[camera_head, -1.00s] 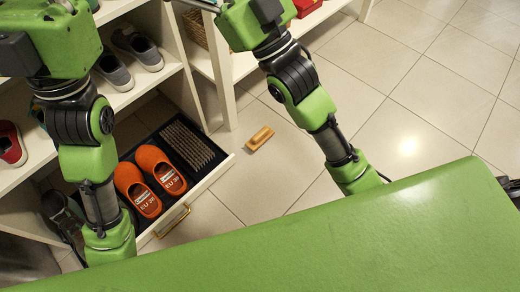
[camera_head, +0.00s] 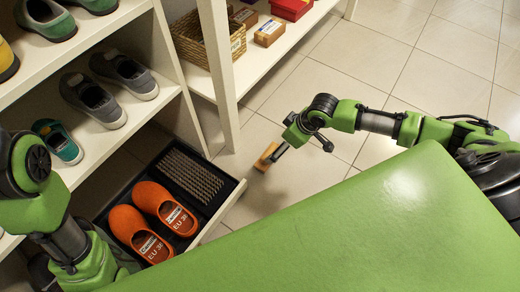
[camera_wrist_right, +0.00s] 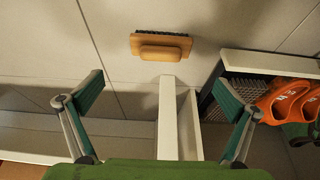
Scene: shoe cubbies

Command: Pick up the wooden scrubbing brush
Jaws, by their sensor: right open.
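The wooden scrubbing brush (camera_head: 265,157) lies on the tiled floor beside the open drawer. In the right wrist view the brush (camera_wrist_right: 160,46) is light wood with a raised grip and a dark bristle edge, lying beyond the fingertips. My right gripper (camera_head: 302,147) is open, with one finger appearing close to the brush in the head view. The wrist view shows its two fingers (camera_wrist_right: 160,82) spread wide with nothing between them. My left arm is at the left edge of the head view; its gripper is out of sight.
An open drawer (camera_head: 226,211) holds orange clogs (camera_head: 140,232) and a dark ridged mat (camera_head: 190,174). A white shelf post (camera_head: 218,75) stands behind the brush. Cubbies with shoes are on the left; a basket (camera_head: 205,40) and boxes sit on the low shelf. Floor to the right is clear.

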